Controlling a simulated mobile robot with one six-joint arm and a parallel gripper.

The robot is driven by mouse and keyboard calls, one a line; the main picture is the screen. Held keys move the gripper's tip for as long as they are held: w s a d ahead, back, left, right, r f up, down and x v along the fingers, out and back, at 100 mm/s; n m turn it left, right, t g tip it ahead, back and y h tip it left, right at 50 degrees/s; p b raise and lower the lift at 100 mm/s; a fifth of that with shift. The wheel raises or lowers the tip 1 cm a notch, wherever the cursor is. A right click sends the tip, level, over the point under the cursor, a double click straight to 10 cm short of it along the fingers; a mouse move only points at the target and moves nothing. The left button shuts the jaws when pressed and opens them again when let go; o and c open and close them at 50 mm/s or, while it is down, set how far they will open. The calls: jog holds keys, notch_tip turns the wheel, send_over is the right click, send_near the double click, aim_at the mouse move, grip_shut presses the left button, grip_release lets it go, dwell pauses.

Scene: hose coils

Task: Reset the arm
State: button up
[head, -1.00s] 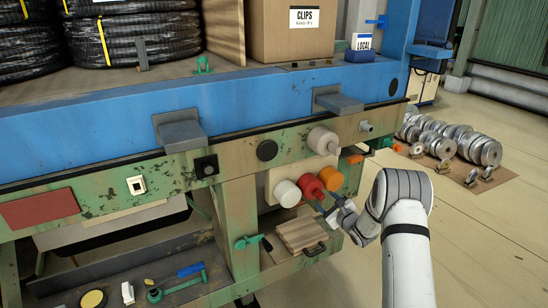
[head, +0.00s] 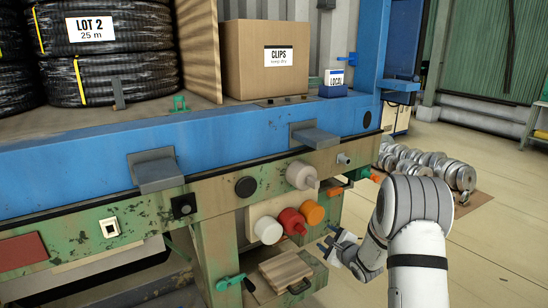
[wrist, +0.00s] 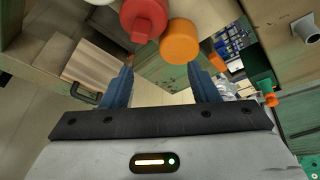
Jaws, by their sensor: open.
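My arm reaches in from the lower right of the head view. My gripper (head: 330,243) is open and empty, just right of the round buttons on the bench front. In the wrist view the two blue fingers of my gripper (wrist: 160,88) are spread apart with nothing between them. Beyond them are an orange button (wrist: 179,42) and a red button (wrist: 143,18). In the head view the white button (head: 267,230), the red button (head: 291,222) and the orange button (head: 312,212) sit in a row. The fingertips look apart from the buttons.
A blue rail (head: 230,125) with grey brackets runs along the bench. Black hose coils (head: 110,75) and a cardboard box marked CLIPS (head: 250,60) stand on top. A wooden block (head: 285,270) is below the buttons. Metal rings (head: 460,175) lie on the floor at right. Floor near my arm is clear.

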jog(key=s+d+r+n+g+h, duration=0.2)
jog(key=s+r+n+h, duration=0.1)
jog(key=s+r+n, duration=0.3)
jog(key=s+d+r+n+g+h, duration=0.25)
jog(key=s+r, duration=0.35)
jog(key=s, duration=0.3)
jog(key=s+a+r+n+g, duration=0.1)
jog(key=s+n, duration=0.5)
jog(key=s, duration=0.8)
jog(key=s+a+r+n+g, duration=0.2)
jog(key=s+a+n+g, duration=0.2)
jog(key=s, duration=1)
jog(key=n+g, duration=0.1)
jog(key=n, duration=0.1)
jog(key=shift+n, duration=0.35)
jog(key=shift+w+g, duration=0.1)
jog(key=shift+g, duration=0.15)
jog(key=shift+c, duration=0.5)
